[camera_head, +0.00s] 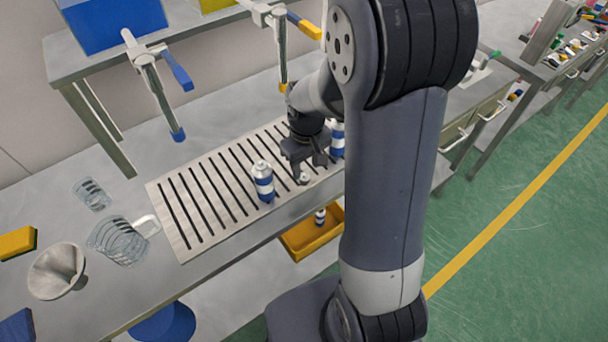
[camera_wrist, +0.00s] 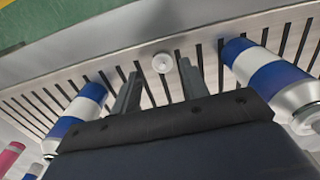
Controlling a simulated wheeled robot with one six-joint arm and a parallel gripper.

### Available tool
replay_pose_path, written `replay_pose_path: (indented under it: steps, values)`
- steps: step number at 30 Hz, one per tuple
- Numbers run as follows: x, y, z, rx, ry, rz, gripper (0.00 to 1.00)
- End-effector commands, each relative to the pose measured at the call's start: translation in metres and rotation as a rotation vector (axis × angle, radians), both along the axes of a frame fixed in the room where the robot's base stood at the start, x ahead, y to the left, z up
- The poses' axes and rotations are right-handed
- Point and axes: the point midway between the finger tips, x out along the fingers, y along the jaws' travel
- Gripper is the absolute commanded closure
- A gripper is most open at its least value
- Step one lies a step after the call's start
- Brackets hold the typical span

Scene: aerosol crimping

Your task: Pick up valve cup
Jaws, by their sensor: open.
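The valve cup (camera_head: 304,178) is a small pale round piece on the slotted metal grate, near its front edge. In the wrist view the valve cup (camera_wrist: 163,62) appears as a white disc with a raised centre, between and just beyond my fingertips. My gripper (camera_head: 306,163) points down over the grate close to the cup, and its fingers (camera_wrist: 160,78) are apart with nothing between them. Whether a finger touches the cup cannot be told.
A blue-and-white can (camera_head: 263,184) stands left of my gripper and another can (camera_head: 338,140) stands right of it, both close. The slotted grate (camera_head: 172,188) is clear farther left. Clamp levers (camera_head: 160,90) hang above the bench. A yellow bin (camera_head: 300,240) sits below the front edge.

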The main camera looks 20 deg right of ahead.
Motion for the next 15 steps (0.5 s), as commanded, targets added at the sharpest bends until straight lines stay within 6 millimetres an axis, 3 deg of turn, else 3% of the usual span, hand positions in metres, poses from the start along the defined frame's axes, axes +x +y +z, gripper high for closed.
replay_pose_path:
  steps: [6,15]
  values:
    - [0.002,0.003,-0.026,0.000,0.003,0.001,0.57]
    - [0.003,0.003,-0.034,0.000,0.000,0.001,0.57]
